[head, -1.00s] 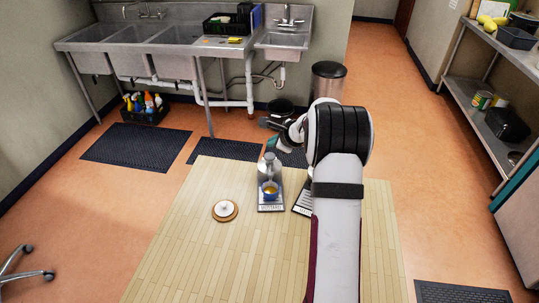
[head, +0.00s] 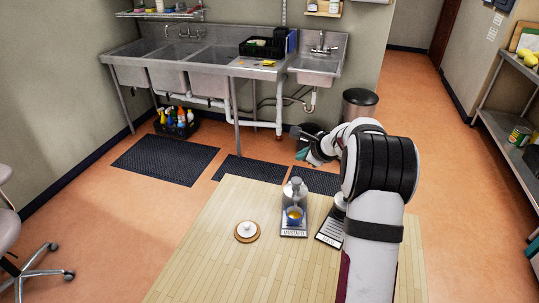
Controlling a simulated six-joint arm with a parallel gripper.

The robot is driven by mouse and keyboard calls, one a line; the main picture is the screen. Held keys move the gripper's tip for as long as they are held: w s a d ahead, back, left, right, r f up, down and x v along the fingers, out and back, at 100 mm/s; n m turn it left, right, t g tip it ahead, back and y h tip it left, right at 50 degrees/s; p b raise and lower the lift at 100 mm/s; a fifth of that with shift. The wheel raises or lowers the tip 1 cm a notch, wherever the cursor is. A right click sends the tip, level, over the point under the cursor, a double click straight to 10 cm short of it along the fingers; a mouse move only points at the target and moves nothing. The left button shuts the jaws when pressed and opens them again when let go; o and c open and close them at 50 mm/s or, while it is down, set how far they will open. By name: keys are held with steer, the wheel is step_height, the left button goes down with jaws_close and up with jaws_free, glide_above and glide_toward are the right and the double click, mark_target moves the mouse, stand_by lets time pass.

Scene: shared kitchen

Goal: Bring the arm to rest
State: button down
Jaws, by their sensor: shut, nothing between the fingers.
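My gripper (head: 303,144) shows small in the head view, above the far edge of the wooden table (head: 215,265). It looks shut and empty, apart from the things on the table. A second labelled plate (head: 329,233) lies to the right, partly hidden by my arm. A white lid-like piece (head: 247,228) with a knob sits on a round wooden base (head: 240,240) at the left.
Steel sinks (head: 215,75) line the back wall, with a crate of spray bottles (head: 177,122) on the floor beneath. A grey bin (head: 360,103) stands beyond my arm. Steel shelving (head: 510,120) is at the right. The table's left front is clear.

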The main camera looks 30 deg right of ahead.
steer(key=s+a+r+n+g+y, duration=0.15)
steer(key=s+a+n, duration=0.25)
steer(key=a, duration=0.4)
steer(key=s+a+r+n+g+y, duration=0.1)
steer(key=s+a+r+n, duration=0.25)
steer(key=a, duration=0.45)
steer(key=s+a+r+n+g+y, duration=0.1)
steer(key=s+a+r+n+y, duration=0.1)
steer(key=s+a+n, duration=0.45)
steer(key=s+a+f+n+g, duration=0.1)
steer(key=s+a+n+g, duration=0.1)
steer(key=s, duration=0.6)
steer(key=s+a+f+n+g+h, duration=0.1)
steer(key=s+a+n+g, duration=0.1)
steer(key=s, duration=0.6)
steer(key=s+a+f+n+g+h, duration=0.1)
steer(key=s+a+n, duration=0.3)
steer(key=s, duration=0.5)
steer(key=shift+a+f+g, duration=0.4)
steer(key=shift+a+g, duration=0.05)
steer(key=shift+a, duration=0.5)
